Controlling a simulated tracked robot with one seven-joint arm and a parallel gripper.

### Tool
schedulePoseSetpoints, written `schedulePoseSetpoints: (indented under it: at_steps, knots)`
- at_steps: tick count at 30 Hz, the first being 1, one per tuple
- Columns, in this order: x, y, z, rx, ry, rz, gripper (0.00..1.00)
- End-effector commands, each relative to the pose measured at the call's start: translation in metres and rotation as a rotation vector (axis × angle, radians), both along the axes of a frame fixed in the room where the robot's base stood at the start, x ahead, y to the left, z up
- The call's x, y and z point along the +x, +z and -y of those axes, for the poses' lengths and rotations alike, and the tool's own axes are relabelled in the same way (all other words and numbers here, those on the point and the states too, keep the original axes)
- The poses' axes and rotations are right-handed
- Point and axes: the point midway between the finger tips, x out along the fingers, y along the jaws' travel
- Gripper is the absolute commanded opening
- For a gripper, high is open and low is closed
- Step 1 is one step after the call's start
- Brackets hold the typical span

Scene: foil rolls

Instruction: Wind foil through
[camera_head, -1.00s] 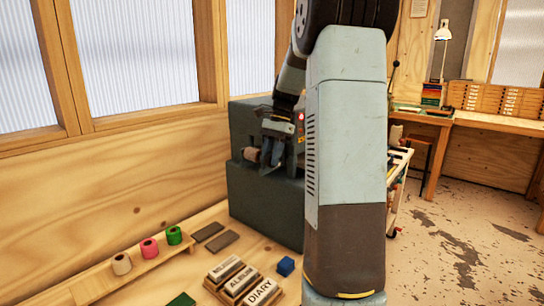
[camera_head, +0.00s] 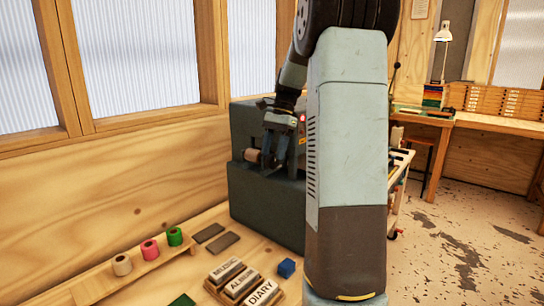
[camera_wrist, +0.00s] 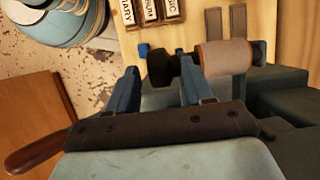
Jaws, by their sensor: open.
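The dark green machine (camera_head: 262,200) stands against the wall, with a tan foil roll (camera_head: 254,155) on its left side. My gripper (camera_head: 271,160) is beside the roll, in front of the machine. In the wrist view my gripper (camera_wrist: 160,68) is open, with its two blue fingers apart. A black knob (camera_wrist: 161,69) shows between the fingertips, in line with the tan roll (camera_wrist: 226,57), which lies just right of the right finger. I cannot tell whether a finger touches the knob. A brown wooden handle (camera_wrist: 38,153) shows at lower left. My arm hides the machine's right side.
Beige (camera_head: 122,264), pink (camera_head: 150,249) and green (camera_head: 174,236) rolls stand on a wooden rack at left. Lettered blocks (camera_head: 243,282), a blue cube (camera_head: 286,267) and two dark strips (camera_head: 216,238) lie on the bench. A workbench with a lamp (camera_head: 444,32) is at right.

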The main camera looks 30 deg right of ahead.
Motion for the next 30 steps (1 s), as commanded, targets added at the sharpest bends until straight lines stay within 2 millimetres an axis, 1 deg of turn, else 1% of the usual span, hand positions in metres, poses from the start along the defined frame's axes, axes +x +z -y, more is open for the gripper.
schedulePoseSetpoints:
  at_steps: [1, 9, 15, 21, 30]
  knots:
    - [0.002, 0.009, 0.004, -0.001, -0.001, 0.002, 0.51]
    - [0.01, 0.059, 0.022, -0.002, 0.0, 0.003, 0.51]
    - [0.015, 0.088, 0.033, -0.001, 0.0, 0.003, 0.51]
    - [0.017, 0.102, 0.038, 0.0, 0.0, 0.002, 0.51]
    - [0.017, 0.105, 0.039, 0.0, 0.001, 0.002, 0.51]
